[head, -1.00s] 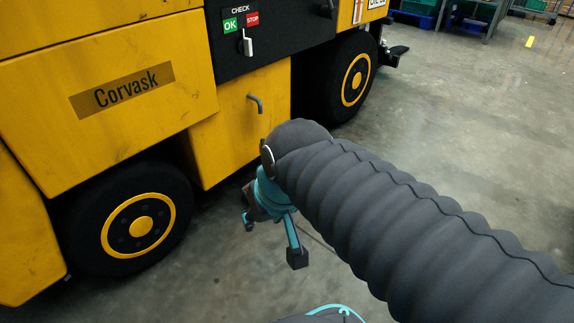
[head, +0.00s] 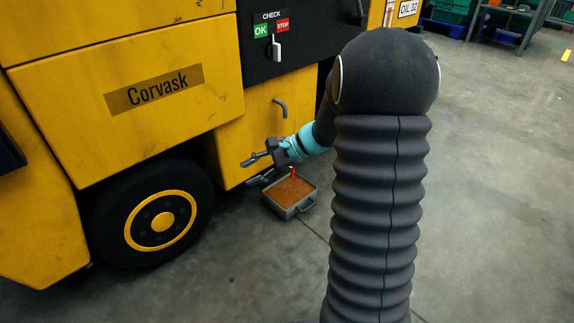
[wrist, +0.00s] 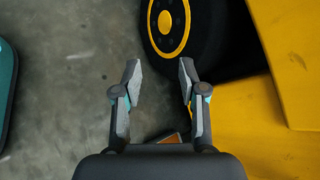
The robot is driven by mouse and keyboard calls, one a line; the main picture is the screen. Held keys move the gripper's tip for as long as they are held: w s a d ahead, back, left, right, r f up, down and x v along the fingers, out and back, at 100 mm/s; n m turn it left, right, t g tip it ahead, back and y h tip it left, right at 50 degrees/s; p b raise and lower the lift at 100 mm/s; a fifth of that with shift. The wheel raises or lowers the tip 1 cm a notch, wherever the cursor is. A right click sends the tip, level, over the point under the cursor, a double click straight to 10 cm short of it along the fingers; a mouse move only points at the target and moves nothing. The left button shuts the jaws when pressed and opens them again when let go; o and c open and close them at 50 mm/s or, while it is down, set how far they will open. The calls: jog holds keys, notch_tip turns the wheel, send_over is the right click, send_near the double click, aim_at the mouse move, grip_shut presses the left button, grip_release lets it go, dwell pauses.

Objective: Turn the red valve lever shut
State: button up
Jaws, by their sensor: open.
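A small red piece (head: 292,172), which looks like the red lever, shows just below my gripper in the head view, above a tray. It is too small and partly covered to tell its position. My gripper (head: 256,167) is open and empty beside the yellow machine's lower panel, its fingers pointing left. In the wrist view the open fingers of my gripper (wrist: 160,73) have bare floor between them, and the lever cannot be made out.
A grey tray (head: 301,207) with an orange-brown inside sits on the floor under my gripper. The yellow machine (head: 165,130) has a bent grey handle (head: 281,106) above my gripper and a black wheel (head: 120,225) to the left. Open floor (head: 490,200) lies to the right.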

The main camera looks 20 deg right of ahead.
jog(key=w+d+f+m+t+y, duration=0.1)
jog(key=w+d+f+m+t, duration=0.2)
jog(key=w+d+f+m, duration=0.3)
jog(key=m+t+h, duration=0.6)
jog(key=m+t, duration=0.4)
jog(key=m, duration=0.3)
send_near(294, 171)
jog(key=x, duration=1)
jog(key=shift+w+b, duration=0.2)
jog(key=shift+b, duration=0.15)
grip_shut()
